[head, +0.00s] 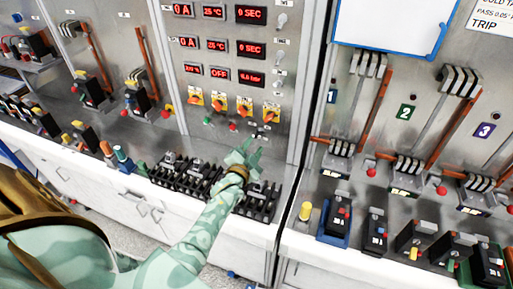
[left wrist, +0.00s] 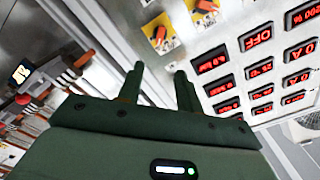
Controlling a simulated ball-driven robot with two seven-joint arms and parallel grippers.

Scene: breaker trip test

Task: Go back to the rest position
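My left gripper (head: 246,152) is at the end of my arm, which reaches in from the lower left of the head view. It is above the row of black terminal blocks (head: 262,203) at the foot of the middle panel. In the left wrist view its two dark green fingers (left wrist: 160,85) stand apart with nothing between them. The test panel (head: 183,60) stands behind it, with red displays reading 0 A, 25 °C, 0 SEC and OFF. My right gripper is not in view.
Orange-and-yellow rotary switches (head: 217,104) sit just beyond my left gripper. Several black breakers (head: 375,231) stand along the white bench edge (head: 335,252) at the right. Numbered stations with copper bars (head: 375,102) are behind them. A blue-framed board (head: 392,22) hangs above.

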